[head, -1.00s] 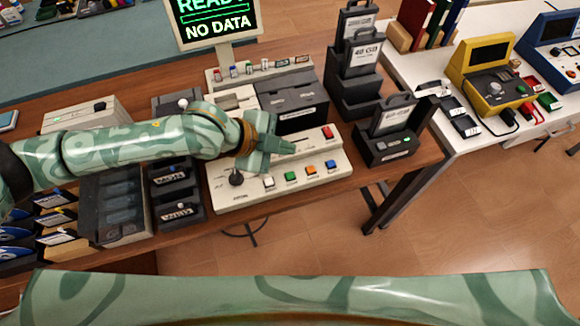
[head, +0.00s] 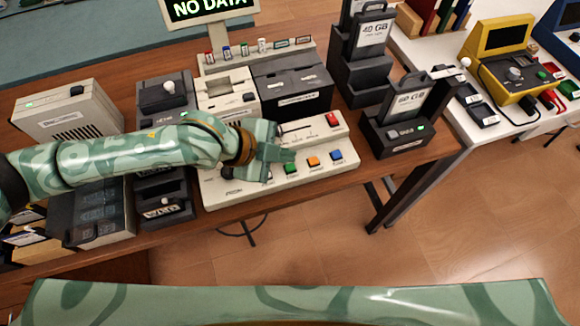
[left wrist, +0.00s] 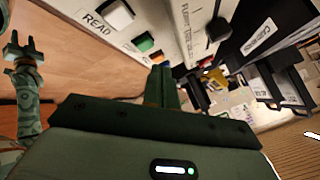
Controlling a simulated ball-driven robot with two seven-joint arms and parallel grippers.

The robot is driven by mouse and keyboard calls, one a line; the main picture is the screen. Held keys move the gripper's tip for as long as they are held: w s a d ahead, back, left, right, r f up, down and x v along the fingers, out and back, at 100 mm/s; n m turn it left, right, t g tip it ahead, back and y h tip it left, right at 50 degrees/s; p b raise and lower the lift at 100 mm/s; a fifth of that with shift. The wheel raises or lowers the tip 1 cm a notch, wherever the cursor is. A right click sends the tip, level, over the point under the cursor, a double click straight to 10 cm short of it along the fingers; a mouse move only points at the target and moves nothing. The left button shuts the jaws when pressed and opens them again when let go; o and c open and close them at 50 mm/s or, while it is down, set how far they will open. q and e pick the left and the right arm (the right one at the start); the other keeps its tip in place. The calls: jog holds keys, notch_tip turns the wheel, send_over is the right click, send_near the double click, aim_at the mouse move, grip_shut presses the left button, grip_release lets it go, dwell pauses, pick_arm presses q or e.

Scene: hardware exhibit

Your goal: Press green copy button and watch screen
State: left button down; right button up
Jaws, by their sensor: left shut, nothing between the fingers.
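The green button (head: 291,168) sits in the front row of the cream console (head: 240,196), between a white button and an orange button (head: 313,162). My left gripper (head: 290,155) is shut and empty, its tips just behind and above the green button in the head view; contact cannot be told. In the left wrist view the green button (left wrist: 144,42) shows beyond the closed fingertips (left wrist: 163,72), near a white button labelled READ (left wrist: 117,13). The screen (head: 212,8) reads NO DATA in green; its upper part is cut off. My right gripper (left wrist: 24,50) shows at the left wrist view's left edge, fingers apart.
A red button (head: 332,119) and a blue button (head: 336,155) are on the console. Behind it stands a dark unit (head: 292,88). A 60 GB cartridge in a dark dock (head: 396,135) stands to the right. Floor is open in front.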

pick_arm(q)
jog(key=shift+f, duration=0.6)
jog(key=shift+f, duration=0.15)
dwell(1.5)
jog(key=shift+f, duration=0.2)
jog(key=shift+f, duration=0.45)
dwell(0.6)
jog(key=shift+r+p, duration=0.85)
jog(key=shift+p, duration=0.15)
